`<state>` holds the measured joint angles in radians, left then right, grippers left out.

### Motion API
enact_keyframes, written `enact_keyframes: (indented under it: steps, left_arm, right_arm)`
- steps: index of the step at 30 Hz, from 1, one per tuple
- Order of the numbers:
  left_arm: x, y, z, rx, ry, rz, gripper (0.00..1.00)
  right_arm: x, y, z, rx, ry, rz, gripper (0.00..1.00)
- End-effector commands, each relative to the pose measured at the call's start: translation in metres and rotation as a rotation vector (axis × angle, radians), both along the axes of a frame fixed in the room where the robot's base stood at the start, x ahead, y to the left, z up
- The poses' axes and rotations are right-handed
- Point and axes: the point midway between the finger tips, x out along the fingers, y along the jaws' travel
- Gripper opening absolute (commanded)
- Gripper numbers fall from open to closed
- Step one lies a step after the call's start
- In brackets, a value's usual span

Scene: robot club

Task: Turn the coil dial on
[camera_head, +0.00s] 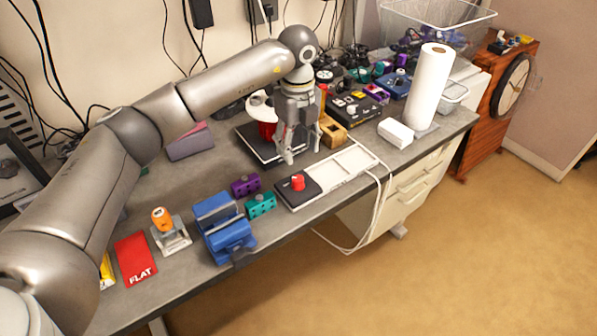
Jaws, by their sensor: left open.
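A red dial (298,182) stands on a black control box (290,198) at the front edge of the workbench. The box joins a pale flat panel (345,172) with shallow recesses. I take this red dial to be the coil dial; its marking is too small to read. My left gripper (302,156) points down with its fingers apart and empty. It is behind the dial in the picture and apart from it. My right gripper is not in view.
Behind my left gripper, a red and white object (266,130) stands on a black plate (252,148). A wooden block (333,133) is to its right. A blue vise (225,235) and teal block (261,205) are left of the dial. A white cable (382,205) hangs over the front edge.

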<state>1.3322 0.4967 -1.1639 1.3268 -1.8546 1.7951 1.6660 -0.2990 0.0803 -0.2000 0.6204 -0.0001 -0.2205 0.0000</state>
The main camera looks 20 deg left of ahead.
Motion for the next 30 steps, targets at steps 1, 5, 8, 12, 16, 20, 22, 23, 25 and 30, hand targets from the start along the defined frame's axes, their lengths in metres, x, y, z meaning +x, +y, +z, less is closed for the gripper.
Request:
enact_keyframes:
  steps: [1,5,8,12,16,20,22,23,25,30]
  left_arm:
    - [-0.001,0.001,-0.004,0.004,0.004,0.002,0.50]
    - [-0.002,0.001,-0.022,0.003,0.007,0.000,0.50]
    - [-0.002,0.000,-0.041,0.002,0.009,0.000,0.50]
    - [-0.002,0.000,-0.068,0.000,0.008,-0.001,0.50]
    - [-0.002,-0.001,-0.088,-0.002,0.006,-0.001,0.50]
    - [-0.001,-0.001,-0.100,-0.001,0.003,-0.001,0.50]
    - [-0.001,-0.001,-0.104,-0.001,0.003,-0.002,0.50]
    - [-0.001,-0.001,-0.105,-0.001,0.003,-0.002,0.50]
    - [-0.001,-0.001,-0.107,-0.001,0.003,-0.003,0.50]
    - [-0.001,-0.001,-0.107,-0.002,0.003,-0.003,0.50]
  right_arm:
    - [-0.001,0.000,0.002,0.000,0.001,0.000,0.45]
    - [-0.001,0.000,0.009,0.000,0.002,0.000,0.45]
    - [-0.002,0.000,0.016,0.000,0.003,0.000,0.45]
    - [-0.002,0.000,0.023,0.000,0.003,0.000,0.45]
    - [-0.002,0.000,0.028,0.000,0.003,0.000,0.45]
    - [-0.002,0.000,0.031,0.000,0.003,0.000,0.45]
    - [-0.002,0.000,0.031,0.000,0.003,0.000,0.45]
    - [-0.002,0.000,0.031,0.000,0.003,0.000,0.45]
    - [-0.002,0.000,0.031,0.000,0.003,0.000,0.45]
    - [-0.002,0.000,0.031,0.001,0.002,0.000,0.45]
